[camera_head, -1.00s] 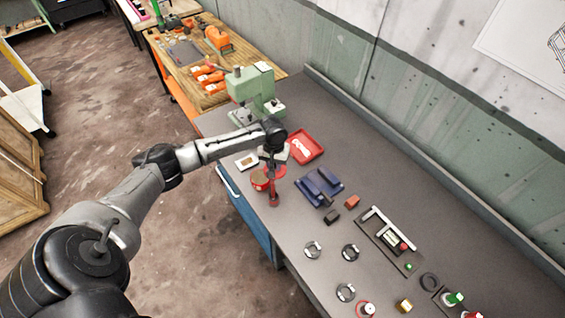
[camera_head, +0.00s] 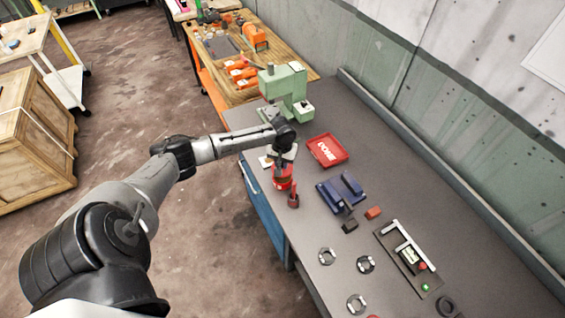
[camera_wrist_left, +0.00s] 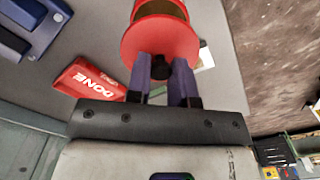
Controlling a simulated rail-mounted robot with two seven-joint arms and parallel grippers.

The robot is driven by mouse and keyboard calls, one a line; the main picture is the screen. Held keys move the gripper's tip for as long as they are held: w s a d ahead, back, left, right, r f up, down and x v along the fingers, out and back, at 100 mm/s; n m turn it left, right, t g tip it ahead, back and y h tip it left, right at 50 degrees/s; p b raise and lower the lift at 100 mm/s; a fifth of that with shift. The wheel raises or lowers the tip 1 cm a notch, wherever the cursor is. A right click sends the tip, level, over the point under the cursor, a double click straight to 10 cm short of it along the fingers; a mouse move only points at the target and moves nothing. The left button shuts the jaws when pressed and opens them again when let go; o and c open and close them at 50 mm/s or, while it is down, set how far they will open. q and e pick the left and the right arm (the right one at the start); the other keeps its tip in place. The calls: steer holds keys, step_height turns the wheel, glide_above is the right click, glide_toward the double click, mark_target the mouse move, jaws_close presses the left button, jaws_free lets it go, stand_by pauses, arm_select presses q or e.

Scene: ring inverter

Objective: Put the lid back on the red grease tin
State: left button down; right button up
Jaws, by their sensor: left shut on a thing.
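The red lid (camera_wrist_left: 160,38) has a small black knob, and my left gripper (camera_wrist_left: 166,72) is shut on that knob in the left wrist view. The red grease tin (camera_wrist_left: 142,8) shows just beyond the lid, partly cut off by the frame, with brown grease visible between its rim and the lid. In the head view, my left gripper (camera_head: 282,160) points down over the red tin (camera_head: 283,184) near the bench's left edge. The lid is hard to tell apart there. The lid appears apart from the tin; the exact gap cannot be told. My right gripper is not in view.
A red DONE tray (camera_head: 328,150), blue blocks (camera_head: 330,198) and a green press (camera_head: 285,90) are nearby. Several clamps and a black fixture (camera_head: 407,260) lie further down the grey bench.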

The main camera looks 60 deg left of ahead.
arm_select(q)
step_height(320, 180, down, 3)
steer(key=b, duration=0.3)
steer(key=shift+f, duration=0.85)
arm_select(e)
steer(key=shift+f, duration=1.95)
arm_select(q)
steer(key=shift+p, duration=0.9)
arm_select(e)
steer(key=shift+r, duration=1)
arm_select(q)
steer(key=shift+f+p, duration=0.15)
steer(key=shift+p, duration=0.75)
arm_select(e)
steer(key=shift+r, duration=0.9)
arm_select(q)
steer(key=shift+c, duration=2.2)
jaws_free()
